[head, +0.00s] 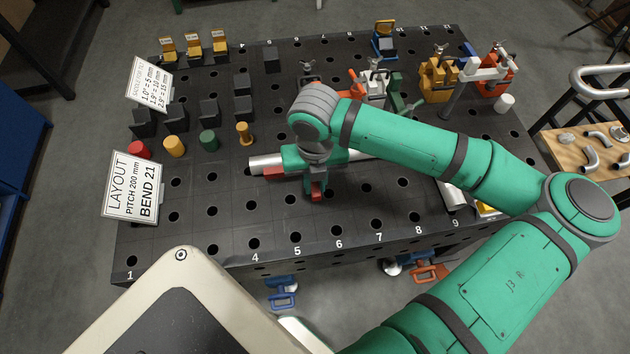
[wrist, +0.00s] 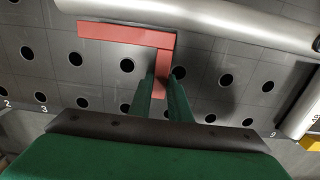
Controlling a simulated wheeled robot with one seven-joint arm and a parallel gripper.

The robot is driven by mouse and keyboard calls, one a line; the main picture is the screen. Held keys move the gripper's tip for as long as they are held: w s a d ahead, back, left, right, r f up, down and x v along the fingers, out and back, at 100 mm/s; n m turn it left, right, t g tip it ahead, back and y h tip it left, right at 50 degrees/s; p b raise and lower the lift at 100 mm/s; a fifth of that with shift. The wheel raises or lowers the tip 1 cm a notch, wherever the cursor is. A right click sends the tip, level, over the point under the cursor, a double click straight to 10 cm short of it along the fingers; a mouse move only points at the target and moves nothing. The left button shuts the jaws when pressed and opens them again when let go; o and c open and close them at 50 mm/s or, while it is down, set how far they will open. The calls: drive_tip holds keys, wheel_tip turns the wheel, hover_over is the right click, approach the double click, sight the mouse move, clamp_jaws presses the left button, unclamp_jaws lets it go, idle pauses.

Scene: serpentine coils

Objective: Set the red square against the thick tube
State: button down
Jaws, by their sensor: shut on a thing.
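The red square (head: 274,172) is a flat L-shaped piece. In the wrist view the red square (wrist: 125,33) has its long leg running almost along the thick tube (wrist: 200,14), with a very narrow strip between them; whether they touch is unclear. The thick tube (head: 264,163) is silver and lies across the table, partly hidden behind my arm in the head view. My gripper (head: 317,188), also in the wrist view (wrist: 162,82), has its green fingers shut on the square's short leg, low over the table.
The black table (head: 230,225) is full of round holes. Red, yellow and green cylinders (head: 174,146) and dark blocks stand to the left, behind a layout sign (head: 132,187). Clamps (head: 437,78) stand at the back right. Another silver tube end (wrist: 300,110) lies at the right. The front left is clear.

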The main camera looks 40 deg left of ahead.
drive_tip(key=shift+f, duration=0.4)
drive_tip(key=shift+f, duration=0.35)
drive_tip(key=shift+f, duration=0.75)
idle(0.3)
drive_tip(key=shift+w+a, duration=0.2)
drive_tip(key=shift+a, duration=0.05)
idle(0.8)
drive_tip(key=c, duration=1.6)
unclamp_jaws()
drive_tip(key=shift+o, duration=0.2)
wheel_tip(320, 180, up, 11)
drive_tip(key=shift+f, duration=0.1)
drive_tip(key=shift+w+d, duration=0.1)
